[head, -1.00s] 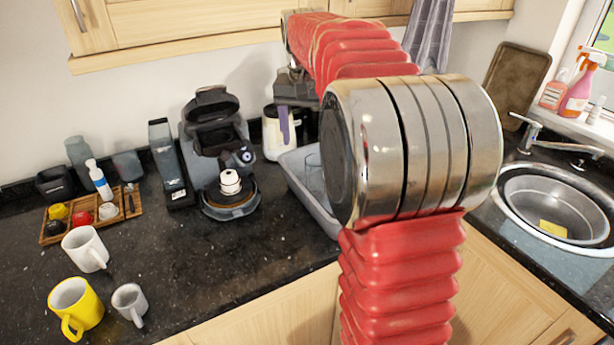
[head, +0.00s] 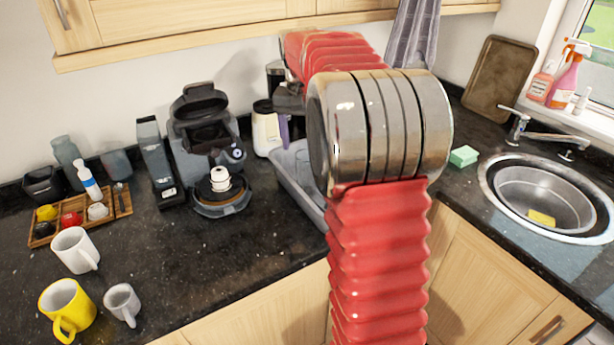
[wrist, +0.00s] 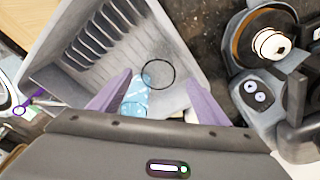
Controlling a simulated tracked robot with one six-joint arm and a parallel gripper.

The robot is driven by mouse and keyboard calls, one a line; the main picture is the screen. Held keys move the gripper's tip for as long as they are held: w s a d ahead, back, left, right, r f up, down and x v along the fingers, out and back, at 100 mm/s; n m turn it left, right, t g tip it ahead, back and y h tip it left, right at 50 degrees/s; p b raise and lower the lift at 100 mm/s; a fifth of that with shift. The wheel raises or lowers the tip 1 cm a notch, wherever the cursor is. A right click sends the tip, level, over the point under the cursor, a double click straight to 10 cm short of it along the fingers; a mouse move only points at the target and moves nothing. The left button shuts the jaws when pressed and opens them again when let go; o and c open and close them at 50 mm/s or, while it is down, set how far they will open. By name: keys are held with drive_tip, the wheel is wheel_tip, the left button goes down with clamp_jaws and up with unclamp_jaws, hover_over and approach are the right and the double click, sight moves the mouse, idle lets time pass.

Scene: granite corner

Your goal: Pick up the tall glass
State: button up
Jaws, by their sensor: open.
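The tall glass (wrist: 157,75) shows in the wrist view as a clear, dark-rimmed circle seen from above. It stands inside the grey dish rack (wrist: 55,85), near the rack's end. My gripper (wrist: 160,82) is open, with its purple fingers apart on either side of the glass and nothing held between them. How high the fingers are above the rim is hard to tell. In the head view, the dish rack (head: 297,182) is partly hidden behind my red arm, and the glass is hidden there. One purple finger (head: 286,133) shows above the rack.
A coffee machine (head: 205,140) stands left of the rack, near the gripper. A white appliance (head: 265,130) is behind it. Mugs (head: 75,250) and a wooden tray (head: 75,222) are at left. A green sponge (head: 463,156) and the sink (head: 540,200) are at right.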

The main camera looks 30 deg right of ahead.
sight(307, 167)
drive_tip(key=shift+w+d+f, duration=0.1)
drive_tip(key=shift+d+f, duration=0.05)
drive_tip(key=shift+f, duration=0.9)
drive_tip(key=shift+w+d+f, duration=0.1)
drive_tip(key=shift+f, duration=0.95)
drive_tip(key=shift+w+d+f, duration=0.1)
drive_tip(key=shift+d+f, duration=0.1)
drive_tip(key=shift+f, duration=1.1)
drive_tip(key=shift+w+d+f, duration=0.1)
drive_tip(key=shift+d+f, duration=0.1)
drive_tip(key=shift+f, duration=1.05)
drive_tip(key=shift+c, duration=0.3)
drive_tip(key=c, duration=1.2)
wheel_tip(307, 167, up, 10)
drive_tip(key=shift+r, duration=0.1)
drive_tip(key=shift+c, duration=0.3)
